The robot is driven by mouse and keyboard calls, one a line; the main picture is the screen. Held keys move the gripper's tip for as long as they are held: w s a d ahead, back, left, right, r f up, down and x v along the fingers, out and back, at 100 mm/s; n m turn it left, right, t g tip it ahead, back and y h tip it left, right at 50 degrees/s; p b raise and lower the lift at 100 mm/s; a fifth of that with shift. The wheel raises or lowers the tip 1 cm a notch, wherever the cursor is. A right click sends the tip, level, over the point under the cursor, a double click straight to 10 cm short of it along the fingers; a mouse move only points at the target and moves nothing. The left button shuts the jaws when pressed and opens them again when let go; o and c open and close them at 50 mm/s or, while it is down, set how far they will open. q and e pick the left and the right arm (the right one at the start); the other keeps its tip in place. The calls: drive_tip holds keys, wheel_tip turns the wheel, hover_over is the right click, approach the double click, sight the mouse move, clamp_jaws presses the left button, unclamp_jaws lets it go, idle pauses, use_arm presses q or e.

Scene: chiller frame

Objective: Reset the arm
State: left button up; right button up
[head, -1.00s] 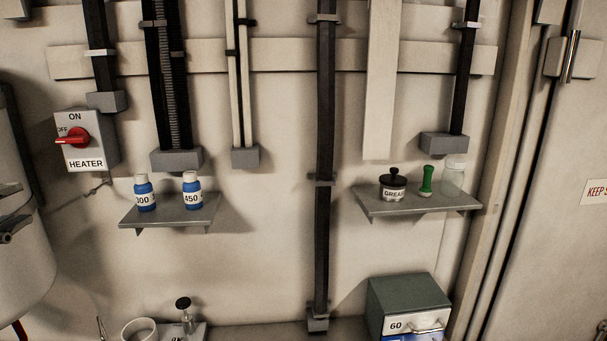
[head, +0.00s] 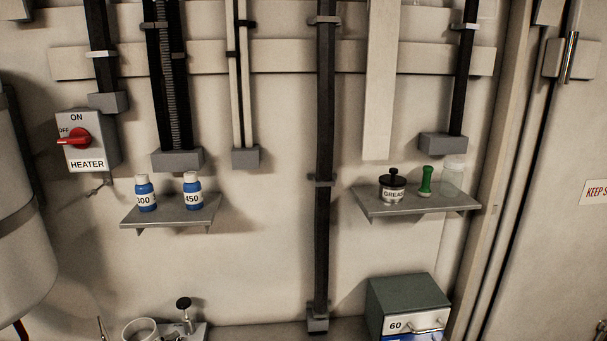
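Neither of my grippers shows in the head view, so I cannot see whether they are open or shut. No part of my arms is clearly visible. The task names no other object.
A heater switch box (head: 87,152) with a red knob hangs on the left wall. The left shelf (head: 172,218) holds two blue bottles; the right shelf (head: 418,205) holds a grease pot, a green-handled item and a clear jar. A cabinet (head: 405,293) and a white cup (head: 140,330) stand below.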

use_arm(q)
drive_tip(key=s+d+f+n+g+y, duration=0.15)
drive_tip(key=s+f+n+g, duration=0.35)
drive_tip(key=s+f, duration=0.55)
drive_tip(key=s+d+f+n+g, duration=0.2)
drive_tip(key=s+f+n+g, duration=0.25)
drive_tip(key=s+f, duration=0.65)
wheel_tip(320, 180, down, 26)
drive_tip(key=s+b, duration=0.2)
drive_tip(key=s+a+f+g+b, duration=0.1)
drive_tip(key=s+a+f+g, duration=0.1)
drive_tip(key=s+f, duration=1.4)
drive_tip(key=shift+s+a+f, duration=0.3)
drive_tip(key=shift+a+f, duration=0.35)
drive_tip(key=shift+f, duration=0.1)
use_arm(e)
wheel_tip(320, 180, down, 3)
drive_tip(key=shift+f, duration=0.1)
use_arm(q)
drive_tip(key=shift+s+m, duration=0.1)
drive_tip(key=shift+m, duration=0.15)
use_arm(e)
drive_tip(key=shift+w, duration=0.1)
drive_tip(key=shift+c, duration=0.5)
